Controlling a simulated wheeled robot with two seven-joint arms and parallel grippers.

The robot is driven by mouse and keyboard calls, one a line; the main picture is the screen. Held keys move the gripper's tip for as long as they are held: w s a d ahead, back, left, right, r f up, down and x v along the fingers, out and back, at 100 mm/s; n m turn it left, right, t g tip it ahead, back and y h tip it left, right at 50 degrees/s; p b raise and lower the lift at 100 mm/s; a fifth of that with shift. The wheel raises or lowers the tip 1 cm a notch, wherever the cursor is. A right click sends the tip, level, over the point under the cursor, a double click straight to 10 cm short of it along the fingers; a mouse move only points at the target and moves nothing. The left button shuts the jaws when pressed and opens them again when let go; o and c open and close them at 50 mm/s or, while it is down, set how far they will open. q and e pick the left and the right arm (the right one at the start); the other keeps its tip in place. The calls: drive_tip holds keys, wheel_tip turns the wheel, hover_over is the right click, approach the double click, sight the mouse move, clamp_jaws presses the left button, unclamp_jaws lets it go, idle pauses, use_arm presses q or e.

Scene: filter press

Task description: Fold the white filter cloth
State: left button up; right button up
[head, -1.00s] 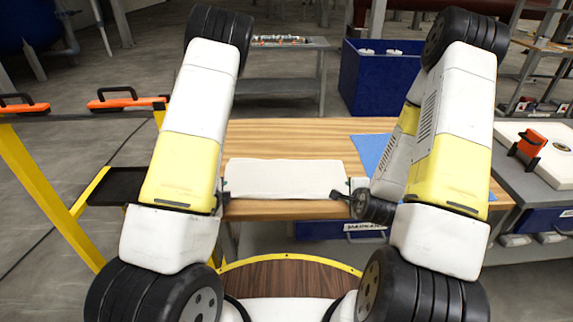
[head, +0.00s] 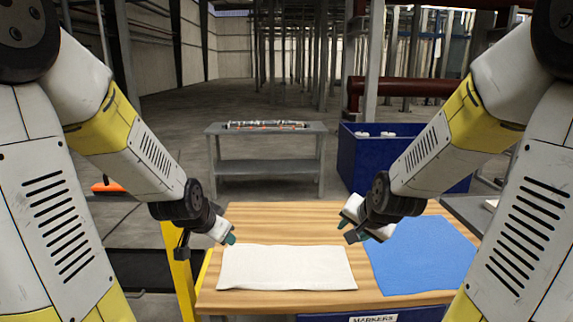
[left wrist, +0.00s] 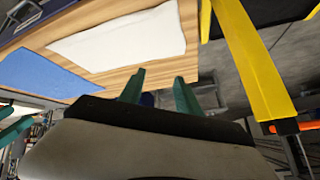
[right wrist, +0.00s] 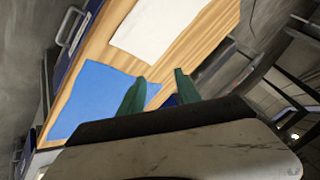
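The white filter cloth (head: 286,267) lies flat on the wooden table, a wide rectangle near the front edge. It also shows in the left wrist view (left wrist: 120,38) and the right wrist view (right wrist: 158,26). My left gripper (head: 230,240) is above the table near the cloth's far left corner, apart from the cloth; its green fingers (left wrist: 158,88) are spread with nothing between them. My right gripper (head: 346,229) is above the table beyond the cloth's far right corner; its green fingers (right wrist: 157,90) are spread and empty.
A blue cloth (head: 422,255) lies to the right of the white one on the wooden table (head: 270,218). A yellow post (head: 178,270) stands at the table's left. A grey bench (head: 265,135) and a blue bin (head: 375,150) stand behind. The table beyond the white cloth is bare.

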use_arm(q)
drive_tip(key=s+d+r+n+g, duration=0.1)
drive_tip(key=s+r+n, duration=0.1)
drive_tip(key=s+r, duration=0.4)
drive_tip(key=s+d+r+n+h, duration=0.1)
drive_tip(key=s+r+n, duration=0.2)
drive_tip(key=s+r, duration=0.4)
drive_tip(key=s, duration=0.4)
drive_tip(key=shift+s+d+g, duration=0.2)
drive_tip(key=shift+s+g, duration=0.15)
drive_tip(key=shift+g, duration=0.05)
use_arm(e)
drive_tip(key=s+a+r+n+g, duration=0.1)
drive_tip(key=s+r+n, duration=0.2)
drive_tip(key=s+r, duration=0.2)
drive_tip(key=s+a+r+n+g+y, duration=0.1)
drive_tip(key=s+r+n, duration=0.3)
drive_tip(key=s, duration=0.8)
wheel_tip(320, 180, up, 2)
drive_tip(key=shift+s+a+r, duration=0.15)
drive_tip(key=shift+r, duration=0.1)
